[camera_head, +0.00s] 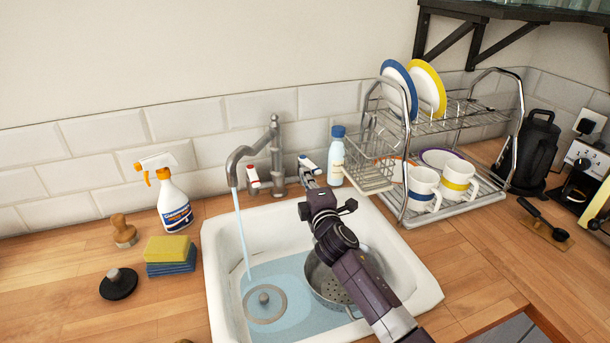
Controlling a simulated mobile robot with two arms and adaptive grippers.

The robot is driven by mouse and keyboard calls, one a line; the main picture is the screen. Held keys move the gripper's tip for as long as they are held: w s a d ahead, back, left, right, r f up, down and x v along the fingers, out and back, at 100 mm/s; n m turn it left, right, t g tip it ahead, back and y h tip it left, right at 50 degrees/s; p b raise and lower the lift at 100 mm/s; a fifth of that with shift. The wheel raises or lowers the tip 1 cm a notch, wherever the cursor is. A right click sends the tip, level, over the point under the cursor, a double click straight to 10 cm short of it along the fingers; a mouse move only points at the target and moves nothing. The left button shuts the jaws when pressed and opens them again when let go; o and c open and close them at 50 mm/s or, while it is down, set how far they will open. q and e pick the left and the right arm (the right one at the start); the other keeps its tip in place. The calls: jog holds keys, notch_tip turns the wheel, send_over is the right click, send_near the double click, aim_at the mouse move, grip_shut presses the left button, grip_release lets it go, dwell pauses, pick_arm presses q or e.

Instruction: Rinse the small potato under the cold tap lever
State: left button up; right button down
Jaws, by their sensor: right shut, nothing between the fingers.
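The tap (275,158) stands behind the sink (213,262), and water (242,235) runs from its spout into the left part of the basin. A red and white lever (252,176) is on the tap's left, and a white-topped lever (309,165) is on its right. My right gripper (313,187) is shut and empty, just in front of the right lever; I cannot tell whether they touch. My right arm crosses the basin and partly hides a metal colander (328,284) in it. I cannot make out the small potato. My left gripper is out of view.
A blue-capped bottle (337,158) and a dish rack (440,125) with plates and mugs stand close at the right. A spray bottle (174,205), brush (123,232), sponges (169,255) and black stopper (118,284) are on the left counter.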

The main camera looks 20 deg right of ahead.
aim_at(320, 173)
jog(key=shift+d+r+n+y+p, duration=0.15)
jog(key=shift+d+n+y+p, duration=0.3)
jog(key=shift+y+p, duration=0.2)
jog(key=shift+s, duration=0.1)
jog(key=shift+d, duration=1.25)
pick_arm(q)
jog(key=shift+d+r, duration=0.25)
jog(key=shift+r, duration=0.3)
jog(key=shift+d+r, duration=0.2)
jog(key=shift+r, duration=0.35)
pick_arm(e)
jog(key=shift+d, duration=0.3)
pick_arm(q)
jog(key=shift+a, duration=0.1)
